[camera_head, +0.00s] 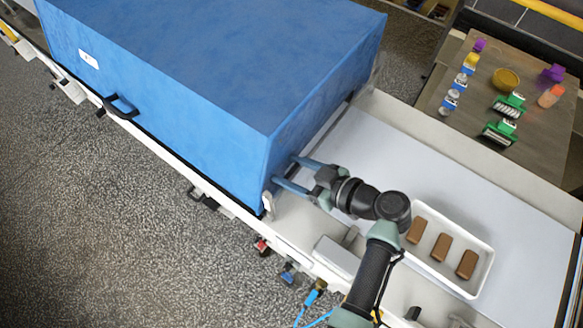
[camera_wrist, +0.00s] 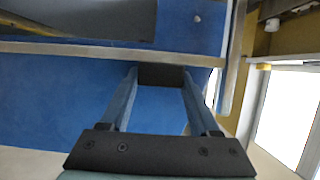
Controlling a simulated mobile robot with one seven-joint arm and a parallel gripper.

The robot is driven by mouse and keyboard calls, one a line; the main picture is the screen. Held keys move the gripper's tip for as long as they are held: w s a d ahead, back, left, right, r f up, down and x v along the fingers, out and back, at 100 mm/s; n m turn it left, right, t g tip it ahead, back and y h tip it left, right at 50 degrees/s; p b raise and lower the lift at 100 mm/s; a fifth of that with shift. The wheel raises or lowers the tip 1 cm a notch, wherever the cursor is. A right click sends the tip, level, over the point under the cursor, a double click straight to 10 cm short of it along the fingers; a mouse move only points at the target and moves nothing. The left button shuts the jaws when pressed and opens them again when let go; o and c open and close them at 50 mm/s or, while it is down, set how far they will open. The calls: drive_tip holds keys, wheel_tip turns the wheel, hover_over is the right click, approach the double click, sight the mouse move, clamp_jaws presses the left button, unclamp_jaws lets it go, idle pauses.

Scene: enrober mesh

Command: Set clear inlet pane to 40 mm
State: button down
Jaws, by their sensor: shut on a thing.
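My gripper (camera_head: 285,169) is at the right end face of the large blue enrober housing (camera_head: 170,125), its two fingers pointing into that end. In the wrist view, the fingers are closed on a small dark block (camera_wrist: 161,75) between their tips. The block sits just below a pale horizontal rail (camera_wrist: 80,48), with blue surface behind and below it. In the head view, the block is hidden by the fingers and the housing edge. I cannot make out the clear pane's outline or edges, nor any height scale.
A white belt (camera_head: 385,160) runs right from the housing. A white tray (camera_head: 484,262) with brown bars (camera_head: 441,248) lies on it beside my arm. A metal upright (camera_wrist: 234,60) stands close right of the fingers.

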wheel_tip(320, 180, up, 4)
drive_tip(key=shift+f+p, duration=0.15)
drive_tip(key=shift+p, duration=0.4)
drive_tip(key=shift+w, duration=0.1)
drive_tip(key=shift+c, duration=1)
unclamp_jaws()
drive_tip(key=shift+o, duration=0.4)
drive_tip(key=shift+f, duration=0.1)
drive_tip(key=shift+s+a+f, duration=0.1)
drive_tip(key=shift+s+f, duration=0.1)
